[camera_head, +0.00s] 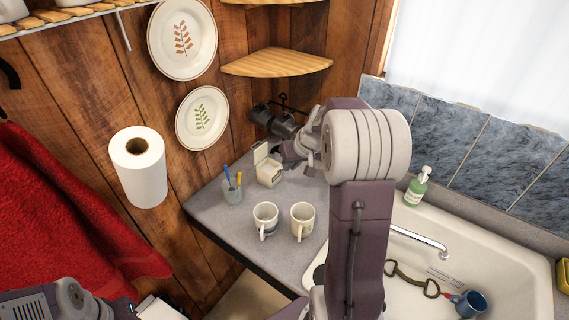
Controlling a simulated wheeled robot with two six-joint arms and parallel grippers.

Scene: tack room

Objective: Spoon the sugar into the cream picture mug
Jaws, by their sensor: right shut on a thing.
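Two mugs stand upright on the grey counter. The left mug (265,221) is pale with a dark picture low on its side. The right mug (303,222) is cream; any picture on it is too small to make out. Behind them is a small cream box (270,174) with its lid standing up; its contents are not visible. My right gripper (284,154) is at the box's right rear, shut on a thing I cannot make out. No spoon or sugar is clearly visible. My left arm shows at the lower left, its gripper out of view.
A pot with pens (232,190) stands left of the box. Dark binoculars (275,122) are behind it. The counter's front left is clear.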

